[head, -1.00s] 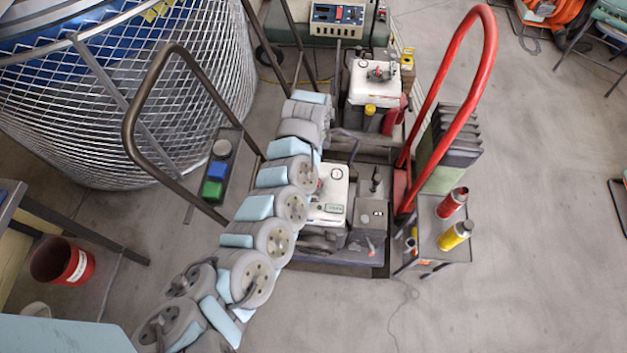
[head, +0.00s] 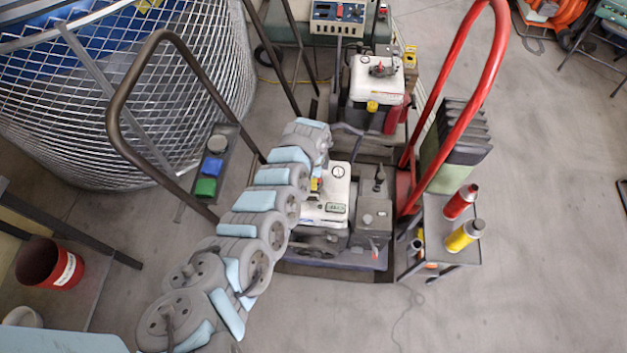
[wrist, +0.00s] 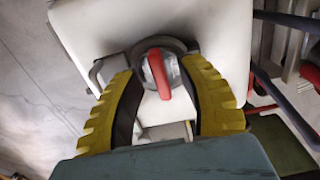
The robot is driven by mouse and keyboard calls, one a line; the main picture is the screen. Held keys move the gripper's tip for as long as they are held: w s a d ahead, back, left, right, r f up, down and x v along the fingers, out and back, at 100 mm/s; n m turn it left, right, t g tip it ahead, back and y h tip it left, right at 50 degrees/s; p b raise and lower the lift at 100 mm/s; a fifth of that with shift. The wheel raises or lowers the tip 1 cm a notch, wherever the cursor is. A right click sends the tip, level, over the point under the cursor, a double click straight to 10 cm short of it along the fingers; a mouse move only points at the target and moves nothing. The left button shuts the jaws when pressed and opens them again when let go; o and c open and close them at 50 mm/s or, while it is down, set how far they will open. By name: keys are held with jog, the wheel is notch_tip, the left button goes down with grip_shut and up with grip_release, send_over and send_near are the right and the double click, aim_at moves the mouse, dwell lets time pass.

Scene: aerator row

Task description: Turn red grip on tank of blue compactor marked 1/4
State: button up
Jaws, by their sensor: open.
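The red grip (wrist: 161,78) sits upright in the picture, inside a dark ring on the white tank (wrist: 95,30) in the wrist view. My gripper (wrist: 156,70) is open, with its yellow fingers on either side of the grip and a gap on both sides. In the head view the near machine's white tank (head: 311,212) has a round gauge and a small green label I cannot read. A blue edge (head: 350,260) shows low on this machine (head: 372,215). A small yellow and red patch (head: 316,185) shows at the tank's left, partly hidden by my arm.
A second machine with a white tank (head: 366,88) stands behind. A brown bar handle (head: 112,105) rises left of my arm, and a red hoop handle (head: 487,75) rises at right. A small cart (head: 440,250) holds red and yellow bottles.

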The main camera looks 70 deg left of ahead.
jog(key=shift+f, duration=0.2)
grip_shut()
